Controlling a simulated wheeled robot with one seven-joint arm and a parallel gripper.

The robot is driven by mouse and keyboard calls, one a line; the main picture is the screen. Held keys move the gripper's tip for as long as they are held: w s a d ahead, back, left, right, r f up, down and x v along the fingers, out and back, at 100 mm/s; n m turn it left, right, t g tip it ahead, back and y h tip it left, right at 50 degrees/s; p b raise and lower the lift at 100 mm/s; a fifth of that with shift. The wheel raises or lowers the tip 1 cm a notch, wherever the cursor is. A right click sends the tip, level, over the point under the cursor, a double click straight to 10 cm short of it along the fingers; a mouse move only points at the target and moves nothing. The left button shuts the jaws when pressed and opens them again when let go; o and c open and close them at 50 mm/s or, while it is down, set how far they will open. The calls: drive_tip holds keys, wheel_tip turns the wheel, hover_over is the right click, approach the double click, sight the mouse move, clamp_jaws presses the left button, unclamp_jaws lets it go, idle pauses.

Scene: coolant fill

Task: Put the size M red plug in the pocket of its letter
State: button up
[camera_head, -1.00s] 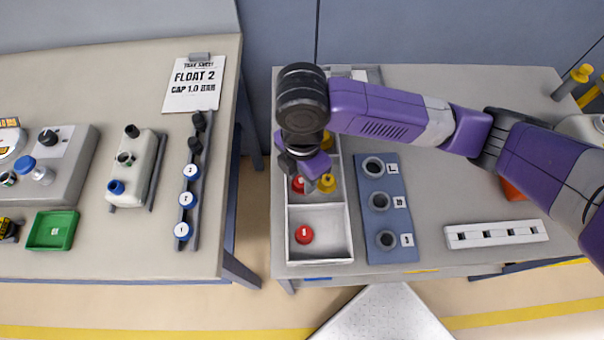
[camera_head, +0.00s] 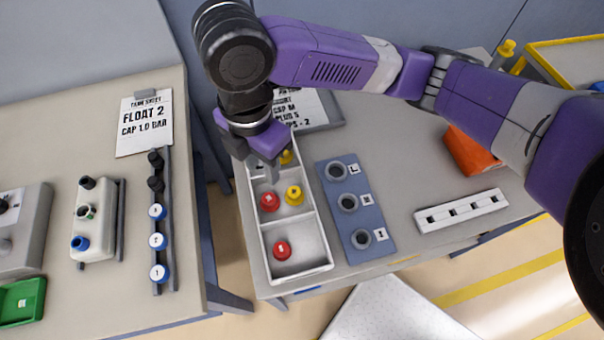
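One red plug (camera_head: 269,202) stands in the middle compartment of the white tray (camera_head: 327,246), beside a yellow plug. A second red plug (camera_head: 282,250) stands alone in the front compartment. The marks on their tops are too small to read. The blue-grey pocket block (camera_head: 336,213) lies right of the tray. Its three pockets look empty: the far pocket (camera_head: 337,171) is marked L, the middle pocket (camera_head: 348,203) has a label that looks like M, and the near pocket's (camera_head: 361,238) letter is unclear. My gripper (camera_head: 264,162) points down over the tray's far part, its fingertips partly hidden.
Yellow plugs (camera_head: 294,195) stand in the tray. A sign (camera_head: 305,107) lies behind it. A white slotted bar (camera_head: 461,211) and an orange object (camera_head: 470,150) lie right. A second table at left holds blue-topped pieces (camera_head: 158,241) and a green tray (camera_head: 20,301); a gap separates the tables.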

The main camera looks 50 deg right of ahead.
drive_tip(key=w+a+r+m+t+y, duration=0.2)
drive_tip(key=a+r+t+y, duration=0.15)
drive_tip(key=a, duration=0.55)
drive_tip(key=w+a+r+m+t+y, duration=0.25)
drive_tip(key=a+r+y, duration=0.2)
drive_tip(key=a, duration=0.35)
drive_tip(key=w+a+r+m+t+y, duration=0.2)
drive_tip(key=w+a+r+m+y, duration=0.15)
drive_tip(key=a, duration=0.55)
drive_tip(key=s+d+f+m+t+h, duration=0.85)
drive_tip(key=s+d+f+m, duration=0.25)
drive_tip(key=d+f+m, duration=0.25)
drive_tip(key=s+d+n+g+h, duration=0.1)
drive_tip(key=s+d, duration=0.5)
drive_tip(key=s, duration=0.3)
drive_tip(key=s+d+n+h, duration=0.2)
drive_tip(key=s+d, duration=0.4)
drive_tip(key=s, duration=0.3)
drive_tip(key=shift+d+f+g, duration=0.2)
drive_tip(key=shift+f+g, duration=0.05)
drive_tip(key=shift+g, duration=0.1)
